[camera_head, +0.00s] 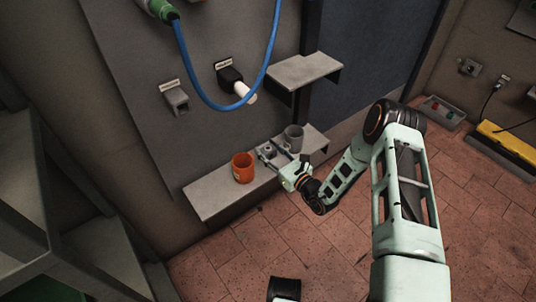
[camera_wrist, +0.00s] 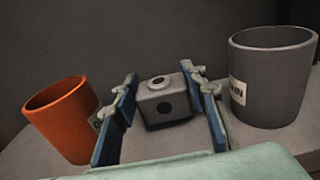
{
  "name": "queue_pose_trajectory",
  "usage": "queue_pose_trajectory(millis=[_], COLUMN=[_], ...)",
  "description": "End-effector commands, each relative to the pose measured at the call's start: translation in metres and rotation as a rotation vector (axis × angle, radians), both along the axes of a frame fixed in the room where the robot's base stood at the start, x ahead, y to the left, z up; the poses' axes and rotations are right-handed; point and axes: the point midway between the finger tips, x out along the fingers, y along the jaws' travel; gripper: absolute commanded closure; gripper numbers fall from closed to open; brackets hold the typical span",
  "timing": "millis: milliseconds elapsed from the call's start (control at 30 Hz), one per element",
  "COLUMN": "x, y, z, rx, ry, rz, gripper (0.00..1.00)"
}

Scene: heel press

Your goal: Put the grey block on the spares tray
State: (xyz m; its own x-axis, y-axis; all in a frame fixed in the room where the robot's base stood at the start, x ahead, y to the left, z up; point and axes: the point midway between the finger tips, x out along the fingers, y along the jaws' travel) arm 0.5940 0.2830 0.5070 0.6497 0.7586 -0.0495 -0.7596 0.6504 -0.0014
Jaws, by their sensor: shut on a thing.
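The grey block (camera_wrist: 165,104), with a round dark hole in its front and a raised ring on top, sits between my gripper's fingertips in the wrist view. My gripper (camera_wrist: 160,88) is shut on it. In the head view my gripper (camera_head: 270,153) is at the low wall shelf, between the orange cup and the grey cup, with the grey block (camera_head: 268,148) small at its tips. I cannot tell whether the block touches the shelf. A shallow grey tray (camera_head: 428,116) with small red and green things lies at the far right; I cannot read any label marking it as the spares tray.
The orange cup (camera_wrist: 58,118) stands left of my fingers and the labelled grey cup (camera_wrist: 272,80) right, both close. They stand on the low shelf (camera_head: 215,197). A higher shelf (camera_head: 305,69) is above. A blue hose (camera_head: 208,92) hangs on the wall panel. Tiled floor is open below.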

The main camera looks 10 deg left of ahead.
Motion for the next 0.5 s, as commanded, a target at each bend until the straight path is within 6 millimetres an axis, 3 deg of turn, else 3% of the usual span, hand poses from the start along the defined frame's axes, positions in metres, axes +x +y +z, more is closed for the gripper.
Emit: queue_pose_trajectory(millis=[67,467,500], x=[-0.0007,0.0,-0.0002], y=[0.0011,0.0,0.0], z=[-0.0145,-0.0181,-0.0174], rx=[0.0,0.002,0.001], ry=[0.0,-0.001,0.001], rz=[0.003,0.001,0.001], gripper=[0.91,0.91,0.57])
